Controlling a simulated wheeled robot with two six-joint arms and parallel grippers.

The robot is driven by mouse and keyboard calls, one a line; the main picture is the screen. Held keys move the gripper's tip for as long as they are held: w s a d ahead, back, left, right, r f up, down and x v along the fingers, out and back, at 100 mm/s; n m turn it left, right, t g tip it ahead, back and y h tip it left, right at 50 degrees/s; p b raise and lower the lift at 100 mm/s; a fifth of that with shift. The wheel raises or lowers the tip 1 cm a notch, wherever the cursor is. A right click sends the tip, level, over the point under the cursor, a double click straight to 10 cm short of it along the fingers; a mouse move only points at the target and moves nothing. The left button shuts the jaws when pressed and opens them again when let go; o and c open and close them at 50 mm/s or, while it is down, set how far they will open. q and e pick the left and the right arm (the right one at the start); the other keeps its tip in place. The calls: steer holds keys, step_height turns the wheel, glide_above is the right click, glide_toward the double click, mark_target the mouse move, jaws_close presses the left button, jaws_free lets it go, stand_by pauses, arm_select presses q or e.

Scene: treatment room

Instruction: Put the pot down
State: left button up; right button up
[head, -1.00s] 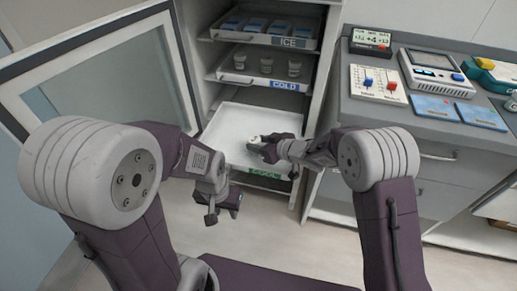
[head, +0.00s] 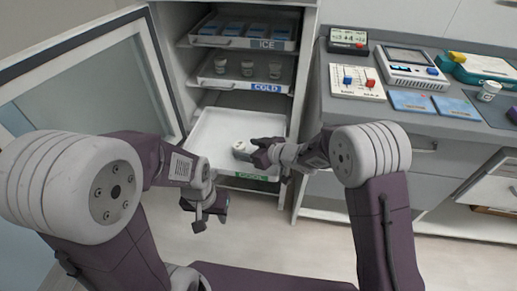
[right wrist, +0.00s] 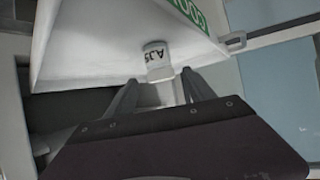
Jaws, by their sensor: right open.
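A small white pot (head: 241,147) with a dark-lettered label stands in the pulled-out white tray (head: 212,125) marked COOL, the lowest of the three labelled trays. In the right wrist view the pot (right wrist: 156,58) is just beyond and between my open right fingertips (right wrist: 158,80), with gaps at its sides. In the head view my right gripper (head: 256,155) reaches in over the tray's right front. It hides part of the pot. My left gripper (head: 208,208) hangs in front of the cabinet, below the tray, with nothing seen in it; its jaw opening is unclear.
Above are the COLD tray (head: 215,81) with 3 pots and the ICE tray (head: 260,41) with blue packs. The glass door (head: 90,85) stands open at left. A counter (head: 410,122) with devices is at right. The COOL tray has free room behind the pot.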

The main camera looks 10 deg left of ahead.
steer(key=p+v, duration=0.2)
steer(key=v, duration=0.7)
steer(key=shift+s+d+r, duration=0.1)
steer(key=s+d+f+m+h, duration=0.25)
steer(key=d+m+h, duration=0.55)
steer(key=d, duration=1)
steer(key=s+d+f+m+g+h, duration=0.1)
steer(key=s+d+g, duration=0.1)
steer(key=s, duration=0.6)
steer(key=s+d+f+m+g+h, duration=0.1)
steer(key=s+d+f+m+g, duration=0.1)
steer(key=s, duration=0.6)
steer(key=shift+s+d+g, duration=0.25)
steer(key=shift+d+g, duration=0.15)
steer(key=shift+g, duration=0.4)
steer(key=shift+r, duration=0.1)
